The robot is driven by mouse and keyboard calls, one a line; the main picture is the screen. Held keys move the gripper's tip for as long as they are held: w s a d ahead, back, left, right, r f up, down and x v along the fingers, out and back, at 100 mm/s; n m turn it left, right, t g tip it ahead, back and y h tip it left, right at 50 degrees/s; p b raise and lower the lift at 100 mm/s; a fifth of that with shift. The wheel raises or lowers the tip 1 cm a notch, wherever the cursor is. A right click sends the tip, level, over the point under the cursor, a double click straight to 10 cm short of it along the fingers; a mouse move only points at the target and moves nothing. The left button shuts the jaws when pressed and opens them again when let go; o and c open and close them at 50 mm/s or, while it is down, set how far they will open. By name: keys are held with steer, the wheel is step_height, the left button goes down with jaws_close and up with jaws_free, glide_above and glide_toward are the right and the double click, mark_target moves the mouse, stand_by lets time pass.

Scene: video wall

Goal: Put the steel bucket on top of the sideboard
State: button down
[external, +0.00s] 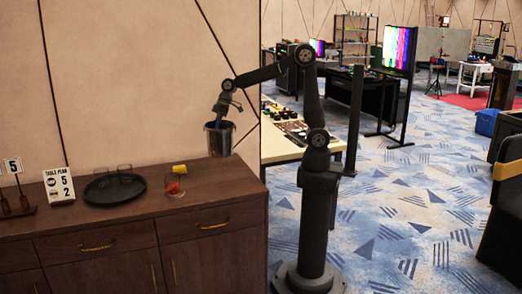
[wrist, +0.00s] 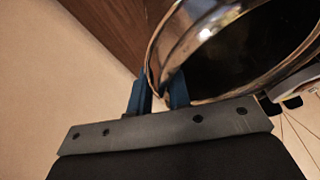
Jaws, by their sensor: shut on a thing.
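The steel bucket (external: 219,141) hangs from my gripper (external: 224,112) in the external view, near the right end of the sideboard (external: 120,228). Whether it touches the sideboard top or hangs clear behind its edge cannot be told. In the wrist view my gripper (wrist: 160,92) has its two blue fingers shut on the rim of the bucket (wrist: 205,28), one finger outside and one inside. The bucket's dark inside faces the camera. The brown wood of the sideboard (wrist: 105,28) shows beyond it.
On the sideboard stand a black tray (external: 114,194) with glasses, a glass with something red (external: 173,186), a yellow block (external: 179,169), a table-plan sign (external: 59,186) and a number stand (external: 14,185). The top's right end looks clear. A wall rises behind.

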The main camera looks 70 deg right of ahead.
step_height(320, 180, down, 10)
steer(key=shift+a+r, duration=0.15)
steer(key=shift+a, duration=0.15)
steer(key=shift+w, duration=0.1)
steer(key=c, duration=1.3)
jaws_free()
steer(key=shift+c, duration=0.2)
steer(key=v, duration=1.2)
